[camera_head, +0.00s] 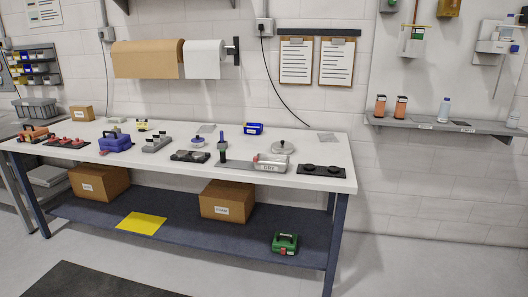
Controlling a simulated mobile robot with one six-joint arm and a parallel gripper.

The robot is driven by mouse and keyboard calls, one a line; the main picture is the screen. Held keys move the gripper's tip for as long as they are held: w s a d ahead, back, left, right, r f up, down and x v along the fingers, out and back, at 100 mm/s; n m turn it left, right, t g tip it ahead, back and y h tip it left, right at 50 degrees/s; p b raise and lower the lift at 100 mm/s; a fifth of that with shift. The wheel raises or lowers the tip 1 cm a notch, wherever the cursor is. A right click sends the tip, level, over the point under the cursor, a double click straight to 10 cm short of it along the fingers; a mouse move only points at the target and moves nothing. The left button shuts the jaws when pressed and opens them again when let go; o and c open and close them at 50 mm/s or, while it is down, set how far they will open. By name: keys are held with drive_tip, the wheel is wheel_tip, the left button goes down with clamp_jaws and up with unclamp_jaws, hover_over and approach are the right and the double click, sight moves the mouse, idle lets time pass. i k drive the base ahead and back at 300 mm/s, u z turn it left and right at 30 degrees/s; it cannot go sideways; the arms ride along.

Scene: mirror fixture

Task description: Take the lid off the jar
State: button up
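My gripper is not in view. No plain jar can be made out with certainty. A round, low, silver-grey piece with a small knob on top (283,147) sits near the right part of the white workbench (318,147); it looks like a lid or a lidded low pot, and I cannot tell which.
A silver labelled box (269,166) and a dark plate with two round black pieces (321,170) lie near the front right edge. A dark upright bottle (222,151) stands in mid-bench. Cardboard boxes (228,201) stand on the lower shelf. The floor at right is clear.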

sight(197, 140)
drive_tip(key=u, duration=0.25)
drive_tip(key=i, duration=0.8)
drive_tip(key=u, duration=0.55)
drive_tip(key=i, duration=1.55)
drive_tip(key=u, duration=0.45)
